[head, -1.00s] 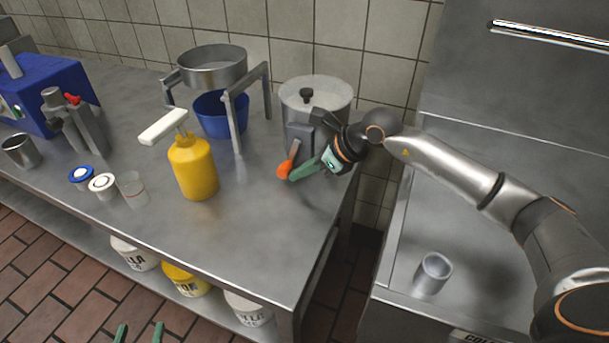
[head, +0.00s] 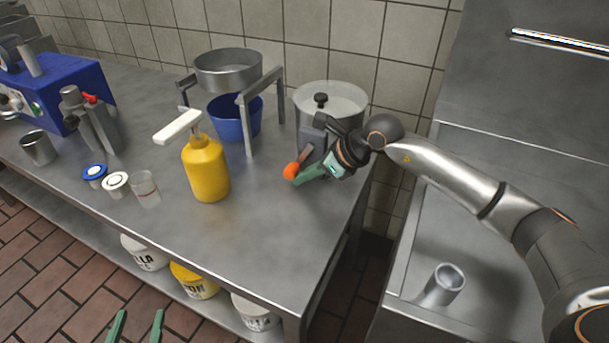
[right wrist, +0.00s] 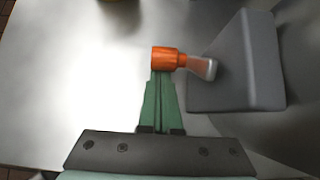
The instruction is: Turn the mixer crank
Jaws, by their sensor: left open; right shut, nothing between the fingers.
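The mixer is a round steel pot with a clear lid (head: 330,98) at the table's right end in the head view. Its crank has an orange knob (head: 291,172) on a short metal lever, at the front of a grey housing. The knob also shows in the right wrist view (right wrist: 167,59), left of the grey housing (right wrist: 235,75). My right gripper (head: 299,181) is shut and empty. Its green fingertips (right wrist: 161,75) are at the knob's near side, touching or almost touching it. My left gripper (head: 136,322) is open and empty at the bottom edge of the head view.
A yellow pump bottle (head: 206,168) stands left of the mixer. A steel stand (head: 248,105) holds a bowl above a blue bowl (head: 234,120). Lids and a glass (head: 146,190) are further left. A steel cup (head: 443,285) is at right. The table front is clear.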

